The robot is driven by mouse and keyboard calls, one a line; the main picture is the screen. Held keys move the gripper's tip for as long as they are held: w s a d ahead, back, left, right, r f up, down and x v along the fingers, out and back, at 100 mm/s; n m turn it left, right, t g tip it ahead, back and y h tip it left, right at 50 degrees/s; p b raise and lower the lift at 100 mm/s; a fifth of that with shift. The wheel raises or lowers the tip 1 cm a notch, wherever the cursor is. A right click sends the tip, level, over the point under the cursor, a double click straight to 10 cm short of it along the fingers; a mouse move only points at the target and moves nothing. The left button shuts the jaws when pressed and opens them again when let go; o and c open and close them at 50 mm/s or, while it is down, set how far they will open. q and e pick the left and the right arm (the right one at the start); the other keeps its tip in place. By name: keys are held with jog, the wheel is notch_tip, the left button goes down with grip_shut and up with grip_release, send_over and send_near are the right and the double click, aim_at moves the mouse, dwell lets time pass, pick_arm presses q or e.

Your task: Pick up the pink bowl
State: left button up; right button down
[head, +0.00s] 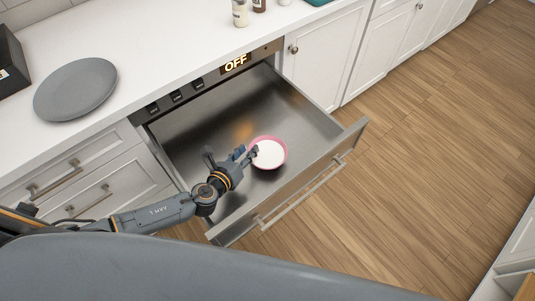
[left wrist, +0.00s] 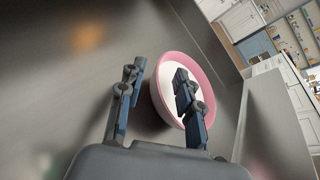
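The pink bowl (head: 270,164), pink at the rim and white inside, sits in the open metal drawer (head: 205,136) in the head view. In the left wrist view the bowl (left wrist: 196,65) shows close ahead, right of centre. My left gripper (head: 245,153) is at the bowl's left edge. In the left wrist view its fingers (left wrist: 158,88) are spread apart, one over the inside of the bowl and the other outside, left of it. The near rim lies between them. Whether a finger touches the bowl I cannot tell. My right gripper is not in view.
The drawer's front panel and handle (head: 300,190) stand out over the wooden floor (head: 420,150). A grey plate (head: 76,88) and small bottles (head: 240,13) are on the white counter (head: 160,40). The drawer floor around the bowl is clear.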

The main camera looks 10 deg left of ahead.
pick_arm(q)
jog(key=shift+w+d+f, duration=0.15)
jog(key=shift+w+f, duration=0.1)
jog(key=shift+w, duration=0.35)
jog(key=shift+s, duration=0.1)
grip_shut()
